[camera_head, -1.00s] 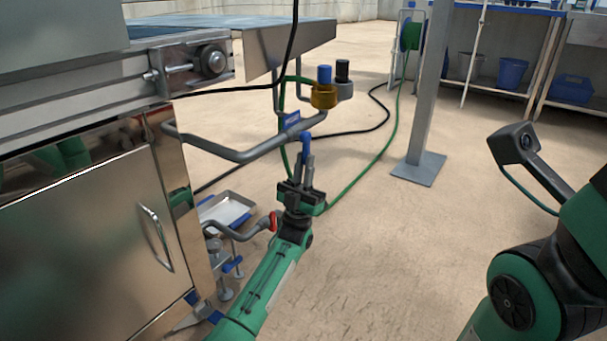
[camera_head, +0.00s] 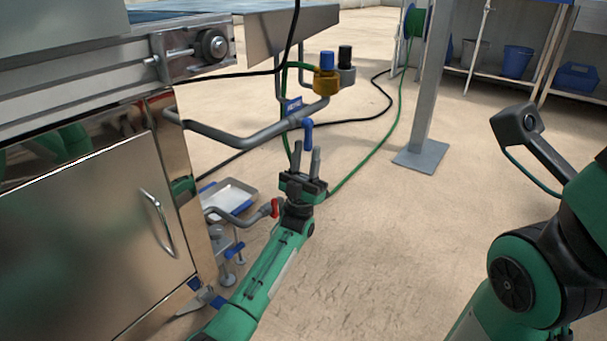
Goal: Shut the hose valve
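My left gripper (camera_head: 307,152) points away from me just below the lever. Its two fingers stand apart, with the lever's lower end at or between the fingertips; I cannot tell whether they touch it. A red handle (camera_head: 275,207) sits on a lower grey pipe beside my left wrist. My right arm is at the right; its gripper is not seen.
A yellow fitting (camera_head: 326,82) with blue and black caps stands just above and behind the lever. The steel cabinet (camera_head: 90,240) is close on the left. A grey post (camera_head: 425,110) stands behind to the right.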

